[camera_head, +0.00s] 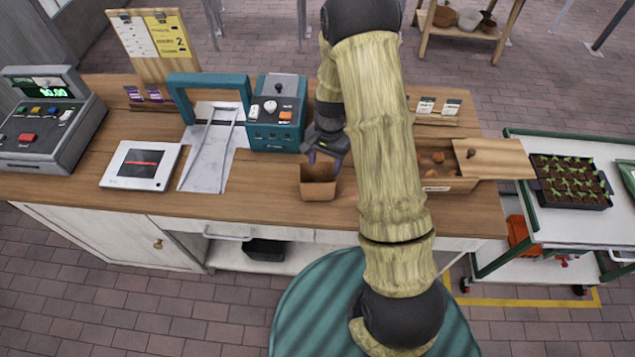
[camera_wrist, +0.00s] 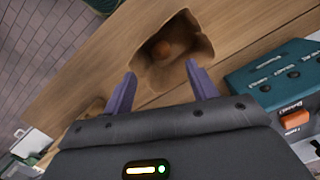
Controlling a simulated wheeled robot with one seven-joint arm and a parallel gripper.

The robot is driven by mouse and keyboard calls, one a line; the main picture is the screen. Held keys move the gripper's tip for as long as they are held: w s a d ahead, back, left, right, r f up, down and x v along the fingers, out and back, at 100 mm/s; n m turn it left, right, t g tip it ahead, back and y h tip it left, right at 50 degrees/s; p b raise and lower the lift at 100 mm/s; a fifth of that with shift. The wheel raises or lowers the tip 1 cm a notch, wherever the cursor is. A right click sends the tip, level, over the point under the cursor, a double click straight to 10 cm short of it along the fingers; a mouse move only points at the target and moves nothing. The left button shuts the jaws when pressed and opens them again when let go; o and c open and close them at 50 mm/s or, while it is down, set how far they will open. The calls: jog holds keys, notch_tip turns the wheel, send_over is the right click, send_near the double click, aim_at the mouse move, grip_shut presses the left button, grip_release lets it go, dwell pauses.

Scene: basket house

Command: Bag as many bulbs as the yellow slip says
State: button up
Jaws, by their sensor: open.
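The yellow slip (camera_head: 171,37) is on the upright board at the back left and shows a large 2. An open brown paper bag (camera_head: 318,184) stands upright on the counter near its front edge. In the wrist view the bag (camera_wrist: 196,45) is open toward me, and one round brown bulb (camera_wrist: 162,49) lies inside. My gripper (camera_head: 325,155) is open and empty, just above and behind the bag's mouth. More brown bulbs (camera_head: 437,158) lie in a wooden bin (camera_head: 450,185) right of my arm; my arm hides part of that bin's surroundings.
A teal machine (camera_head: 276,115) stands close behind the bag. A wooden lid (camera_head: 493,158) covers the bin's right part. A scale-like white device (camera_head: 141,165), a teal-framed chute (camera_head: 208,85) and a cash register (camera_head: 45,120) stand left. A seedling cart (camera_head: 540,225) is right. Counter left of the bag is clear.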

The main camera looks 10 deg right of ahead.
notch_tip(320, 180, up, 16)
jog(key=w+d+b, duration=0.1)
jog(key=b, duration=0.3)
jog(key=shift+w+d, duration=0.15)
dwell(0.6)
jog(key=s+f+n+t+b, duration=0.1)
jog(key=s+n, duration=0.3)
jog(key=s, duration=0.4)
jog(key=s+a+f+n+t+b, duration=0.1)
jog(key=s+n, duration=0.3)
jog(key=s, duration=0.4)
jog(key=shift+a+f+t+h, duration=0.25)
jog(key=shift+f+t+h, duration=0.15)
jog(key=shift+f+t, duration=0.45)
